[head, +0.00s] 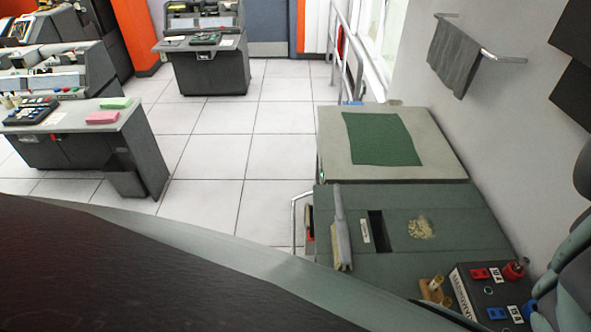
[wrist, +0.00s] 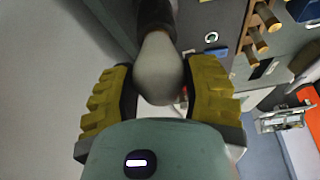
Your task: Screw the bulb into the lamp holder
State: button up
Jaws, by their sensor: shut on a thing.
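In the wrist view, my gripper (wrist: 160,84) has its yellow, dark-padded fingers on both sides of a pale, rounded bulb (wrist: 160,66) and is shut on it. The bulb's narrower end points to the top of the picture and meets a dark, round part (wrist: 155,12), which may be the lamp holder. I cannot tell whether the bulb sits inside this part or only lines up with it. In the head view, neither the bulb nor my fingers can be made out.
A dark box (head: 462,290) with red and blue parts stands at the lower right in the head view, beside wooden pegs (head: 436,288). A brush (head: 342,230) lies on the grey-green machine top (head: 470,225). A grey cloth (head: 455,58) hangs on the wall rail.

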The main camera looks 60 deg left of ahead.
jog(key=shift+m+p, duration=0.4)
jog(key=shift+m, duration=0.2)
jog(key=m+p, duration=0.1)
jog(key=m+h+p, duration=0.1)
jog(key=shift+r+m+t+p, duration=0.2)
jog(key=shift+m+t+p, duration=0.1)
jog(key=shift+t+p, duration=0.1)
jog(key=shift+f+m+h+p, duration=0.15)
jog(key=shift+m+h+p, duration=0.25)
jog(key=shift+m+p, duration=0.25)
jog(key=o, duration=1.1)
jog(key=shift+o, duration=0.2)
jog(key=shift+d+f+n+b, duration=0.1)
jog(key=shift+f+n+b, duration=0.2)
jog(key=shift+b, duration=0.9)
jog(key=n+y+b, duration=0.1)
jog(key=n+b, duration=0.1)
jog(key=b, duration=0.4)
jog(key=shift+n, duration=0.35)
jog(key=shift+r+n+g+b, duration=0.2)
jog(key=shift+n+g+b, duration=0.1)
jog(key=shift+b, duration=0.25)
